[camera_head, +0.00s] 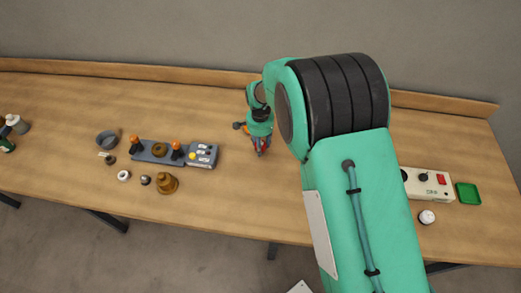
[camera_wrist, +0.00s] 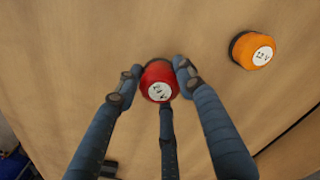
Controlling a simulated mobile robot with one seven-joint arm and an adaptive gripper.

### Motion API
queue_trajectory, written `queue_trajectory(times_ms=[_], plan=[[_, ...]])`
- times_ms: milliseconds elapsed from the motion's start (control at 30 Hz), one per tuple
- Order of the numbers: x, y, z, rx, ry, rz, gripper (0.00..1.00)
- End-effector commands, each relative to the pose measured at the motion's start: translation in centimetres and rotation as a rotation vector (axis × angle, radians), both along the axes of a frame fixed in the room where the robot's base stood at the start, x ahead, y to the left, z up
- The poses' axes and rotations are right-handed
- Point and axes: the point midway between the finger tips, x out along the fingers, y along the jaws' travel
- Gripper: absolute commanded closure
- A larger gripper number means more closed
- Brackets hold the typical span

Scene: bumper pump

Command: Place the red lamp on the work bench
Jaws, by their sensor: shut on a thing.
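The red lamp (camera_wrist: 158,80) shows in the wrist view, with a white label that seems to read 24 V. My gripper (camera_wrist: 157,78) is shut on it, with blue jointed fingers around its sides. In the head view, my gripper (camera_head: 262,148) points down over the middle of the wooden work bench (camera_head: 225,110). Only a little red shows between the fingers there. I cannot tell whether the lamp touches the bench top.
An orange lamp (camera_wrist: 253,50) marked 12 V lies near the gripper. A grey control panel (camera_head: 203,154), a brass part (camera_head: 167,183) and a dark bowl (camera_head: 107,139) are to the left. A white switch box (camera_head: 430,184) and green tray (camera_head: 468,194) are right.

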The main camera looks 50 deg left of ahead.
Motion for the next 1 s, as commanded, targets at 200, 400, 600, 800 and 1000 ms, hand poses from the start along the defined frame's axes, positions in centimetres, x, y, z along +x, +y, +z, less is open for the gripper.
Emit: queue_trajectory(times_ms=[200,400,600,800,1000], plan=[[0.0,-0.1,-2.2,-0.002,0.001,0.000,0.89],[0.0,0.0,-3.4,0.000,0.000,0.000,0.89],[0.0,0.0,-3.4,0.000,0.000,0.000,0.89],[0.0,0.0,-3.7,0.000,0.000,0.000,0.89],[0.0,0.0,-3.7,-0.001,0.000,0.000,0.43]])
